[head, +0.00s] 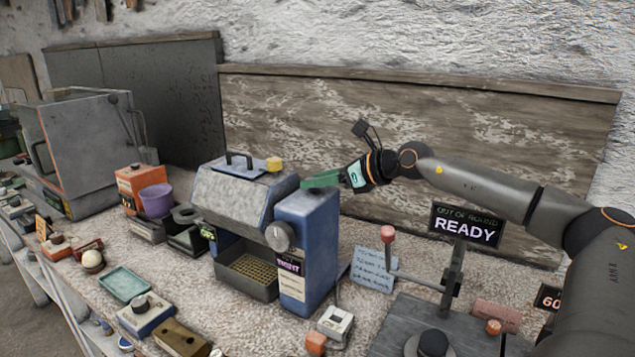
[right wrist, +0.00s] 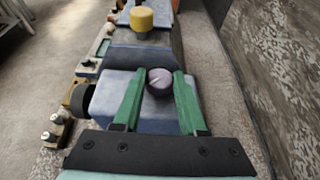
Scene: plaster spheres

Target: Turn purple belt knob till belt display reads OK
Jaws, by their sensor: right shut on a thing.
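The purple belt knob (right wrist: 159,83) is a dark, purplish round knob with a pale pointer line, on top of the blue housing (head: 312,215). My right gripper (head: 318,181) reaches it from the right. In the right wrist view its green fingers (right wrist: 160,88) stand on both sides of the knob, shut on it. In the head view the fingers hide the knob. I cannot make out any display reading OK. The black sign (head: 466,226) reads "OUT OF ROUND READY". My left gripper is not in view.
A yellow knob (head: 274,164) stands on the machine's grey hood (head: 235,190), left of my gripper. A grey side knob (head: 280,237) is on the front. A purple cup (head: 156,201) stands farther left. A stand with a red ball (head: 388,233) is at right.

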